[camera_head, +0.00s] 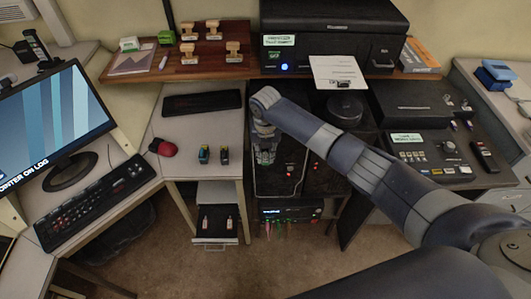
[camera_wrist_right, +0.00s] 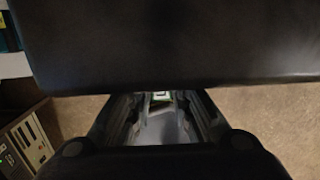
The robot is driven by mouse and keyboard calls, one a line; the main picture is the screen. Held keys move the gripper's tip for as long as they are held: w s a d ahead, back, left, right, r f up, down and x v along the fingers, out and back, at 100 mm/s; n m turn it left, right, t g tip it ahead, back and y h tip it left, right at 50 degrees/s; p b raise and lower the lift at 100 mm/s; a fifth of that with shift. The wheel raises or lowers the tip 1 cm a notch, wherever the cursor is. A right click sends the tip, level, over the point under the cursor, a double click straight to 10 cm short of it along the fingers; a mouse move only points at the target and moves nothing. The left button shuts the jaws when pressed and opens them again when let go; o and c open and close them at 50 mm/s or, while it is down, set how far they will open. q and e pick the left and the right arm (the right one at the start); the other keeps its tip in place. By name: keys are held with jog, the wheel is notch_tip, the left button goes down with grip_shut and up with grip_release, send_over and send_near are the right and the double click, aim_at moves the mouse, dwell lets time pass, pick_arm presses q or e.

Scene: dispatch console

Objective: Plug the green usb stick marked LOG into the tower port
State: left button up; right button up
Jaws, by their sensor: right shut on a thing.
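My right gripper (camera_head: 265,156) points down above the black tower (camera_head: 278,182) in the head view. In the right wrist view, its fingers (camera_wrist_right: 158,108) are closed around a small green-edged piece with a pale face (camera_wrist_right: 160,97). This looks like the green usb stick, but its marking is too small to read. The tower's lit front (camera_head: 290,212) shows below the gripper, with small green and pink items (camera_head: 268,229) at its lower edge. I cannot make out the port. My left gripper is not in view.
An open drawer (camera_head: 215,241) left of the tower holds two small pale sticks. A black printer (camera_head: 333,32) is behind. Open floor (camera_head: 190,270) lies in front.

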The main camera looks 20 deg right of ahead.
jog(key=shift+w+r, duration=0.15)
jog(key=shift+w, duration=0.05)
jog(key=shift+d, duration=0.1)
dwell(0.4)
jog(key=shift+w+d+r, duration=0.1)
jog(key=shift+w+r, duration=0.1)
jog(key=shift+w, duration=0.05)
dwell(0.6)
jog(key=o, duration=0.9)
notch_tip(320, 180, up, 11)
jog(key=s, duration=0.2)
jog(key=shift+a, duration=0.25)
jog(key=shift+s, duration=0.1)
